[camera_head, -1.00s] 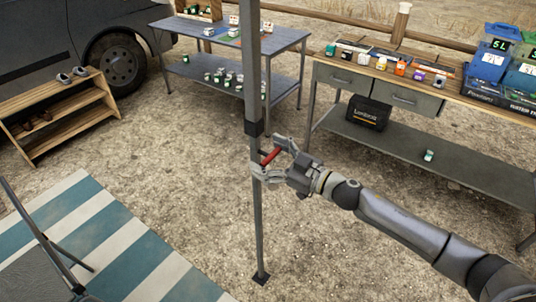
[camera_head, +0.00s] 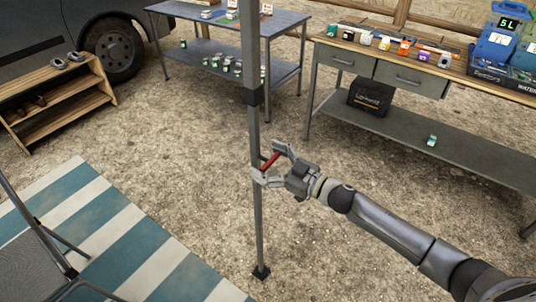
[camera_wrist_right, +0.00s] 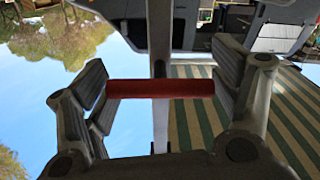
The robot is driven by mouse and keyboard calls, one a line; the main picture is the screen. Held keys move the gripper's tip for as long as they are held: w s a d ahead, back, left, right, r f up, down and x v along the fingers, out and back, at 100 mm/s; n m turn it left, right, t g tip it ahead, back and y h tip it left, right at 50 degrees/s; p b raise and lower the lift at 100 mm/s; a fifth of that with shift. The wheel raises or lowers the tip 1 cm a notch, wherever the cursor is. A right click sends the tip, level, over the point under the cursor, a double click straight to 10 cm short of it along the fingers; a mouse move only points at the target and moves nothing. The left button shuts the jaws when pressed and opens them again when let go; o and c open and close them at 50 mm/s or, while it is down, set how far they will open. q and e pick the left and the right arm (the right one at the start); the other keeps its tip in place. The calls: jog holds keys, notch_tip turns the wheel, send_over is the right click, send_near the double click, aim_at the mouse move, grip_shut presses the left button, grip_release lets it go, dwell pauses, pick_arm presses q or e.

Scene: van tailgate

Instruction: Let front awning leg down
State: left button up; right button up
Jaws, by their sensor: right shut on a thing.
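The front awning leg stands nearly upright in the middle of the head view. Its thicker upper tube (camera_head: 251,45) ends in a dark collar (camera_head: 253,97). A thinner lower tube (camera_head: 259,225) runs down to a dark foot plate (camera_head: 261,272); I cannot tell whether the plate touches the ground. A red handle (camera_head: 270,162) sits beside the lower tube, below the collar. My right gripper (camera_head: 271,164) is shut on this handle. In the right wrist view, the red handle (camera_wrist_right: 160,88) spans between the two fingers, with the leg behind it. My left gripper is not in view.
A striped mat (camera_head: 130,240) and part of a folding chair (camera_head: 45,250) lie at lower left. A wooden shoe rack (camera_head: 60,100) stands by the van (camera_head: 40,40). A grey table (camera_head: 275,25) and a workbench (camera_head: 460,75) stand behind. Gravel around the foot plate is clear.

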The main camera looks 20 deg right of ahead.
jog(key=shift+w+d, duration=0.15)
jog(key=o, duration=1.1)
jog(key=shift+o, duration=0.4)
jog(key=shift+w+f, duration=0.1)
jog(key=shift+s, duration=0.2)
jog(key=v, duration=1.1)
jog(key=shift+s+d, duration=0.25)
jog(key=shift+d, duration=0.05)
jog(key=shift+f, duration=0.1)
